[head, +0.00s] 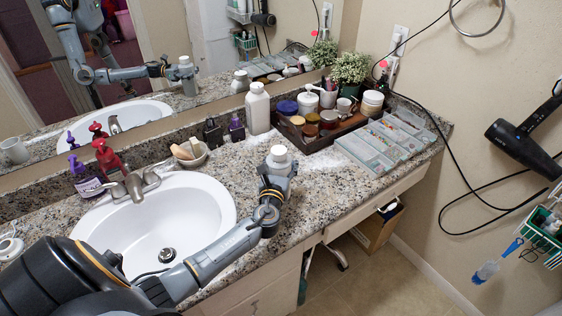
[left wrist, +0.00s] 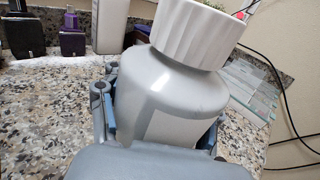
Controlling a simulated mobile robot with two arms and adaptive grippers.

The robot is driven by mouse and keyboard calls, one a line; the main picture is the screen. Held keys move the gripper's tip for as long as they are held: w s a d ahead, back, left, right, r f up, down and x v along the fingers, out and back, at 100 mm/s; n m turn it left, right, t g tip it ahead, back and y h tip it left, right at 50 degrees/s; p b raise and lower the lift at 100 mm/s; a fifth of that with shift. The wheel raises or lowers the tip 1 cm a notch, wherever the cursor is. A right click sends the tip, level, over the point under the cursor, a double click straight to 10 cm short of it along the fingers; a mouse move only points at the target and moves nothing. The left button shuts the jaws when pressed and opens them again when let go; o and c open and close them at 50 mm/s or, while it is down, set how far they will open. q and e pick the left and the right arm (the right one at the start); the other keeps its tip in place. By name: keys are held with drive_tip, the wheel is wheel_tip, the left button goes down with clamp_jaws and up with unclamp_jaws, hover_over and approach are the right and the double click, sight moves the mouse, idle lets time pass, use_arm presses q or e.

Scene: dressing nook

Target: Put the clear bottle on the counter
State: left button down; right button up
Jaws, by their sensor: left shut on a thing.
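The clear bottle (head: 279,158) looks pale grey with a ribbed white cap and a lighter label area. My left gripper (head: 275,180) is shut around its body, over the granite counter (head: 325,205) to the right of the sink. The left wrist view shows the bottle (left wrist: 175,95) close up, slightly tilted in that picture, between the blue-grey fingers of my left gripper (left wrist: 165,125). The bottle's base is hidden by the gripper, so I cannot tell whether it touches the counter. My right gripper is not in view.
The sink (head: 150,225) lies left of my arm. A tall white bottle (head: 257,110), a brown tray (head: 290,133) of jars and a clear compartment organizer (head: 375,150) stand behind. Bare counter lies around the gripper. A mirror (head: 160,40) reflects my arm.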

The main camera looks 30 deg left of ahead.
use_arm(q)
drive_tip(key=c, duration=1)
unclamp_jaws()
drive_tip(key=shift+f, duration=0.15)
drive_tip(key=o, duration=0.7)
drive_tip(key=v, duration=1.2)
